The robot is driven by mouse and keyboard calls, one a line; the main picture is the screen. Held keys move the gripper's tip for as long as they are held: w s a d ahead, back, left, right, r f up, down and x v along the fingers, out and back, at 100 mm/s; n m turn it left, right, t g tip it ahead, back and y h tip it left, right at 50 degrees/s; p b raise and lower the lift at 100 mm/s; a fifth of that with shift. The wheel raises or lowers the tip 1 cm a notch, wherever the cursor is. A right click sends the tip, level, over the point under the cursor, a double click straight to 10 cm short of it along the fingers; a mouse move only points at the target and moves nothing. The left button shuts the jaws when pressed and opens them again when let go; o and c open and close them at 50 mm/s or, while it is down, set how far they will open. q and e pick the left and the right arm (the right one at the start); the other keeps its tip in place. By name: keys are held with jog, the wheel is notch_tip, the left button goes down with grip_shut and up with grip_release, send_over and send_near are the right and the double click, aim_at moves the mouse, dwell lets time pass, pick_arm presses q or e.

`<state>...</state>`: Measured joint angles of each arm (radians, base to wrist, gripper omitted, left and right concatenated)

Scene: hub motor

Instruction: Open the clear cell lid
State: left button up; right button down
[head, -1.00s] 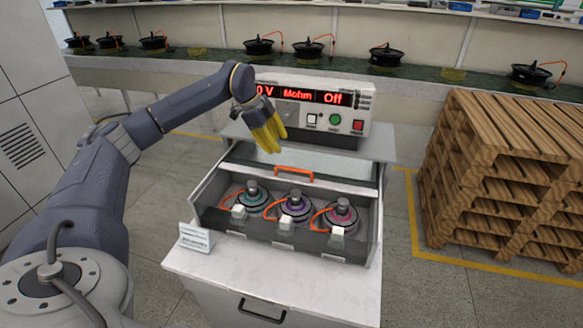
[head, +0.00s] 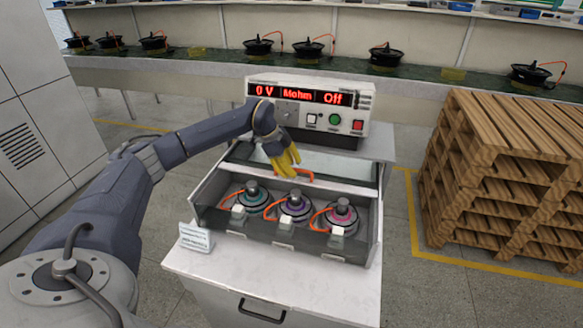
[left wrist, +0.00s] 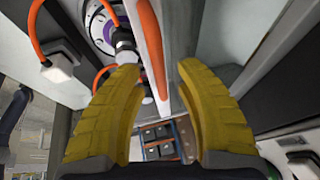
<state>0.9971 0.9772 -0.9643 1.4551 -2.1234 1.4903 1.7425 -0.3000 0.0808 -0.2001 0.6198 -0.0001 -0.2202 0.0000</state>
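The cell (head: 205,196) is a grey box on the white cabinet. A pale bar with an orange handle (head: 308,175) crosses its back part, and a clear panel (head: 345,167) lies behind that bar. I cannot tell exactly how far the lid covers the box. My left gripper (head: 286,170) is open and empty, pointing down over the handle and hiding part of it. In the left wrist view the handle (left wrist: 150,45) runs between and beyond the two open yellow fingers (left wrist: 159,68), with no clear contact. My right gripper is not in view.
Several hub motors with orange cables, one of them purple (head: 295,205), sit in the cell. The tester (head: 320,110) reading "Off" stands close behind. A small white sign (head: 195,237) is at the front left corner. Wooden pallets (head: 505,180) stand at the right.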

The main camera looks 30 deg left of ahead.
pick_arm(q)
jog(key=shift+o, duration=0.3)
grip_shut()
dwell(0.4)
